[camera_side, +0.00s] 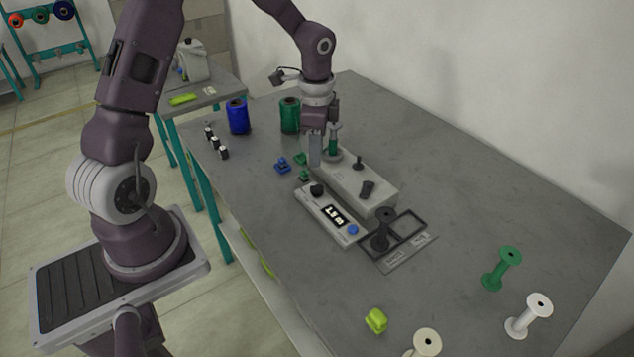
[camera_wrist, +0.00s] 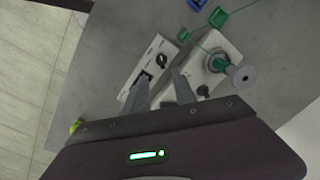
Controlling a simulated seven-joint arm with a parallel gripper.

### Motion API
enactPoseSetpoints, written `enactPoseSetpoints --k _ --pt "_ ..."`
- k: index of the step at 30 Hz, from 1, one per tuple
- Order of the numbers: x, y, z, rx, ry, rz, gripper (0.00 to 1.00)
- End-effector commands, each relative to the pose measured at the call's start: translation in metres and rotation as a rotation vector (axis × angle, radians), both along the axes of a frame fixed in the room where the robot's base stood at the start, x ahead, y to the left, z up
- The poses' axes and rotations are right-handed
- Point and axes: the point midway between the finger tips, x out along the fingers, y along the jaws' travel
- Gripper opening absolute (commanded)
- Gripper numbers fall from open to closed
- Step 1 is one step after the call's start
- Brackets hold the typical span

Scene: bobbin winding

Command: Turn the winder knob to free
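The winder (camera_side: 345,182) is a pale grey box on the table. A green-wound bobbin (camera_side: 333,145) stands on its back end, and a small lever (camera_side: 358,162) and a black knob (camera_side: 367,188) are on top. In the wrist view the bobbin (camera_wrist: 222,62) and a black knob (camera_wrist: 203,90) are right of the fingers. My gripper (camera_side: 315,158) is low over the winder's back left end, beside the bobbin. Its two fingers (camera_wrist: 162,90) are apart with nothing held between them. The knob's setting is too small to read.
A control panel (camera_side: 328,213) with a black dial, lit display and blue button lies left of the winder. A black tray (camera_side: 409,221) holding a dark bobbin is in front. Blue (camera_side: 238,116) and green (camera_side: 289,115) spools stand behind. Table right of the winder is clear.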

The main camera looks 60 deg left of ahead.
Motion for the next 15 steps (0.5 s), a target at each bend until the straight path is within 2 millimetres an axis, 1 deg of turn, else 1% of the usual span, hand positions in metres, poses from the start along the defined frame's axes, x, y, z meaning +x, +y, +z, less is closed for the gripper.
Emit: enactPoseSetpoints --k 1,3,8,12,15 --pt "0.004 0.004 -0.018 -0.022 0.017 -0.02 0.33" --pt "0.007 0.007 -0.034 -0.041 0.027 -0.048 0.33" --pt "0.008 0.008 -0.057 -0.052 0.033 -0.064 0.33" --pt "0.008 0.008 -0.085 -0.051 0.035 -0.063 0.33" --pt "0.008 0.008 -0.1 -0.051 0.034 -0.062 0.33"
